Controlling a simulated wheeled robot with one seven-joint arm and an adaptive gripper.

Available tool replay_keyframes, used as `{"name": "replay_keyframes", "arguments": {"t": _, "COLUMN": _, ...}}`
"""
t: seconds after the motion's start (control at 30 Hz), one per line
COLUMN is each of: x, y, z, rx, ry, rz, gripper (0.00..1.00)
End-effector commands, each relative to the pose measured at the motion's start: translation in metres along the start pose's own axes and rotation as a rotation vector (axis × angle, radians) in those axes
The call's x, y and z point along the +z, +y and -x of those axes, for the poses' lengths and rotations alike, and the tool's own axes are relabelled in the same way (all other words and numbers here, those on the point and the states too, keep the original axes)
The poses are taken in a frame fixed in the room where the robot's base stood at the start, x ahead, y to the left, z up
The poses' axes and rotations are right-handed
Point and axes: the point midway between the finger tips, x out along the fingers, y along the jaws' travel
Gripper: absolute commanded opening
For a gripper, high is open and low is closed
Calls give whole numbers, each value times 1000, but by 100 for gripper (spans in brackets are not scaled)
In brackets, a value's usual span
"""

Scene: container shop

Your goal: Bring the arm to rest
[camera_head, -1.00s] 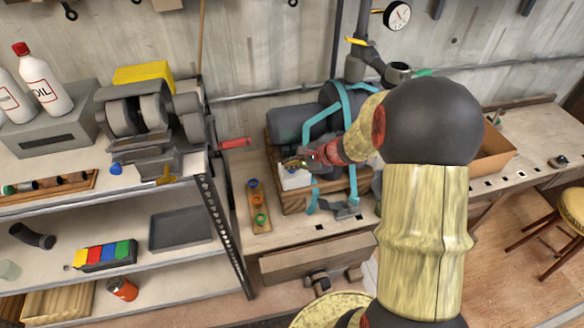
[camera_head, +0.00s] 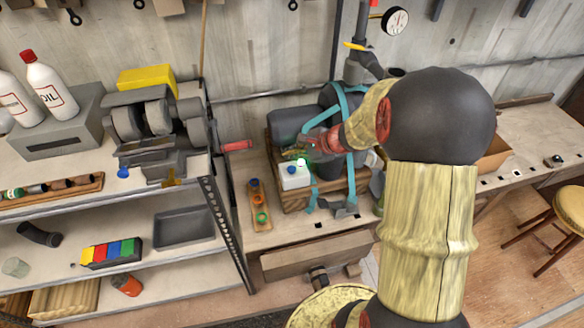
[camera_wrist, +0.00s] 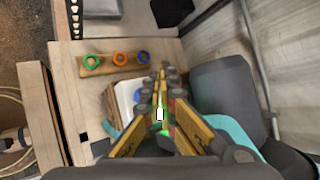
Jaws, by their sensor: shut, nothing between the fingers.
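My gripper (camera_head: 297,156) is shut and empty, with its yellow fingers together. It hangs above and behind a white box (camera_head: 295,179) with a blue top spot, in front of the grey machine with teal straps (camera_head: 347,115). In the wrist view my gripper (camera_wrist: 162,78) points over the bench, and its fingers partly cover the white box (camera_wrist: 124,95). A small green glow shows by the fingers. My arm is bent, its elbow up at the right, and hides part of the bench.
A wooden strip with coloured rings (camera_head: 258,204) lies left of the white box. A shelf rack (camera_head: 215,215) with tools and bottles stands at the left. A stool (camera_head: 560,215) stands at the far right. The wall is close behind the machine.

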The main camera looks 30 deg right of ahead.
Motion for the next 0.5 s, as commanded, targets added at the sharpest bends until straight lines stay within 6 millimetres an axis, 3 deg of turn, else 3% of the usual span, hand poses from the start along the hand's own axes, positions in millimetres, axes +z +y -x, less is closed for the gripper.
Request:
{"name": "replay_keyframes", "arguments": {"t": 0.33, "x": 2, "y": 3, "z": 0, "rx": 10, "ry": -8, "rz": 32, "gripper": 0}}
{"name": "replay_keyframes", "arguments": {"t": 0.37, "x": 3, "y": 8, "z": 0, "rx": 25, "ry": -11, "rz": 54, "gripper": 0}}
{"name": "replay_keyframes", "arguments": {"t": 0.5, "x": 8, "y": 59, "z": 9, "rx": 168, "ry": -29, "rz": 227, "gripper": 0}}
